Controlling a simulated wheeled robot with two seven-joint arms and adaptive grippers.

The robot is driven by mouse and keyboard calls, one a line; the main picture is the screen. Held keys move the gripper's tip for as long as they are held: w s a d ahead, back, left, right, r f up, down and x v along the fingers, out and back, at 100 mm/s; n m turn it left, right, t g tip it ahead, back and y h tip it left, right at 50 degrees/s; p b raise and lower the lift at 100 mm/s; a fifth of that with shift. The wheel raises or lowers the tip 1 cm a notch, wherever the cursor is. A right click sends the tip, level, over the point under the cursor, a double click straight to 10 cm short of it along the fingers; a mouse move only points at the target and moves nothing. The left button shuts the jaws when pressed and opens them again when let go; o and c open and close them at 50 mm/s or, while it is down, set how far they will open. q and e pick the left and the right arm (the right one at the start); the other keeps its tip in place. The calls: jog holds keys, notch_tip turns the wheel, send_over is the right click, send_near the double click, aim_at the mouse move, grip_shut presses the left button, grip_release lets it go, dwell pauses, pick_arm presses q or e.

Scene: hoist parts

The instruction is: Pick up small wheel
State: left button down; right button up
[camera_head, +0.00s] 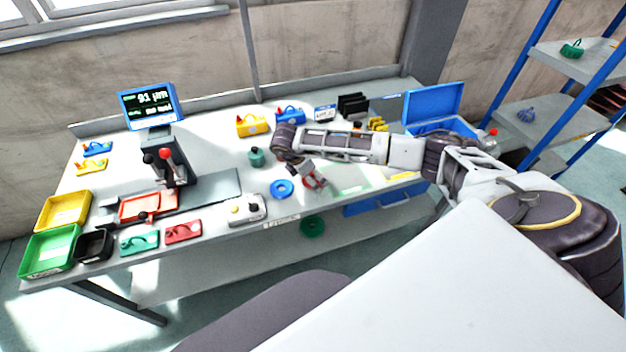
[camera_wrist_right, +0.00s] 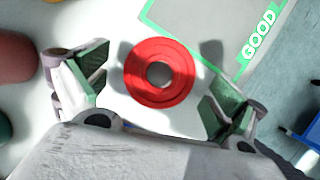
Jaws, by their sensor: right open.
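A small red wheel (camera_wrist_right: 135,88) with a grey centre hole lies flat on the white table top. In the right wrist view it sits between the two green-padded fingers of my right gripper (camera_wrist_right: 160,83), with a gap on each side. The fingers are spread open and hold nothing. In the head view my right gripper (camera_head: 313,180) points down over the table near the front edge and hides most of the red wheel. My left gripper is not in view.
A blue ring (camera_head: 282,189) lies just left of the gripper. A green-bordered GOOD area (camera_wrist_right: 225,30) lies beside the wheel. A dark green round part (camera_head: 256,157) and a grey button box (camera_head: 247,209) stand nearby. An open blue box (camera_head: 433,103) is at the right.

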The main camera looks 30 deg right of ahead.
jog(key=c, duration=1.5)
jog(key=shift+r, duration=0.15)
jog(key=shift+r+b, duration=0.5)
jog(key=shift+r, duration=4.45)
